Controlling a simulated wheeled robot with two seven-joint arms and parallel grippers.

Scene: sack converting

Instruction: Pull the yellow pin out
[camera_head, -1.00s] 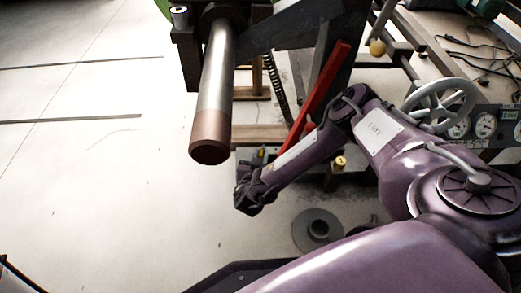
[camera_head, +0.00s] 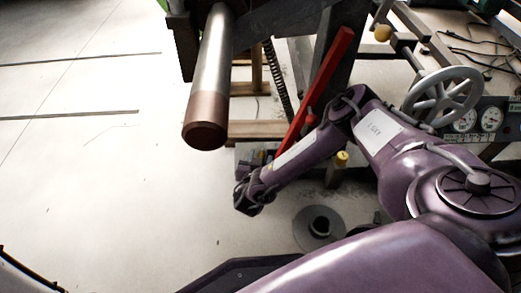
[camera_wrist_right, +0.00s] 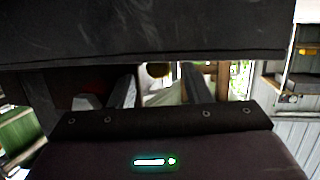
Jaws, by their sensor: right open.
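A small yellow-topped piece (camera_head: 342,158) stands just right of my right forearm in the head view; I cannot tell for sure that it is the pin. A yellow ball-shaped knob (camera_head: 382,33) sits higher up on the machine frame. My right gripper (camera_head: 243,201) is left of and below both, apart from them, over the floor. It is open, with nothing visible in it. Its two fingers (camera_wrist_right: 158,90) show in the right wrist view, partly hidden by a dark bar across the top. My left gripper is not in view.
A metal roller with a brown end (camera_head: 208,100) juts out above my right gripper. A red lever (camera_head: 318,88) slants behind my forearm. A grey handwheel (camera_head: 443,97) and gauges (camera_head: 478,120) are at the right. A round grey flange (camera_head: 319,228) lies below. The left floor is clear.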

